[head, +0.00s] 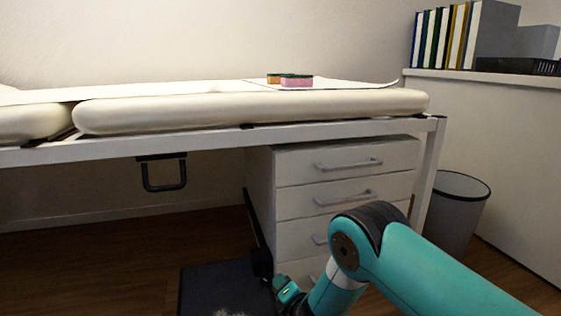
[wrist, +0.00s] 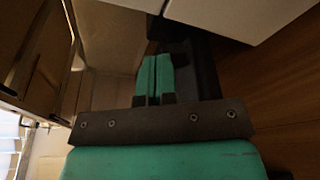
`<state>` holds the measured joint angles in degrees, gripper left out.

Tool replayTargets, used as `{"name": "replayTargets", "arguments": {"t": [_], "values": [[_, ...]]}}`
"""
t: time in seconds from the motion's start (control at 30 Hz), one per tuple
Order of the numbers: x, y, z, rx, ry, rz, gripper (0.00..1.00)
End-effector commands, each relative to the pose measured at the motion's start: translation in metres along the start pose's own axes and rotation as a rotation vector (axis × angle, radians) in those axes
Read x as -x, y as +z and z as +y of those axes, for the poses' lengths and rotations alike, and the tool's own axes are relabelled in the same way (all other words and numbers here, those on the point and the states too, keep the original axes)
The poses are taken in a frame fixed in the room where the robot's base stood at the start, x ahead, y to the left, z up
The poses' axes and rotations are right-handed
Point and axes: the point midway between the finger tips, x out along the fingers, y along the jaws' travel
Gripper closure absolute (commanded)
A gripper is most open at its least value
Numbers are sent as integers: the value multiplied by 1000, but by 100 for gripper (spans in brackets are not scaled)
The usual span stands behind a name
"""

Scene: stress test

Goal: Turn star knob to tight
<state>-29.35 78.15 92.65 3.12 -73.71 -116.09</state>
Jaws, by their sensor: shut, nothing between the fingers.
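My gripper (head: 277,281) is low in front of the white drawer cabinet, below the bed frame. In the wrist view its two teal fingers (wrist: 153,80) lie side by side, shut with nothing between them. A small dark part (head: 262,265) on a dark upright bar is just beyond the fingertips in the head view. I cannot tell whether it is the star knob, as no star shape is clear. In the wrist view a dark shape (wrist: 205,70) lies behind and right of the fingers. Whether the fingers touch it cannot be told.
A padded bed (head: 250,108) on a white frame spans above, with two sponges (head: 296,81) on it. A white drawer cabinet (head: 330,160) stands underneath. A dark mat or plate (head: 205,290) lies on the floor at left. A grey bin (head: 458,215) stands at right.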

Motion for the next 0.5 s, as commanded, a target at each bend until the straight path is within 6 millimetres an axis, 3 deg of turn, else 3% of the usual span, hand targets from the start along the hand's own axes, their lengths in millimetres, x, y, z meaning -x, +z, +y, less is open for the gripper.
{"name": "replayTargets", "arguments": {"t": [0.2, 0.5], "values": [[-23, 4, -3, 0, 1, 0, 100], [-33, 8, 1, 3, 2, 0, 100]]}}
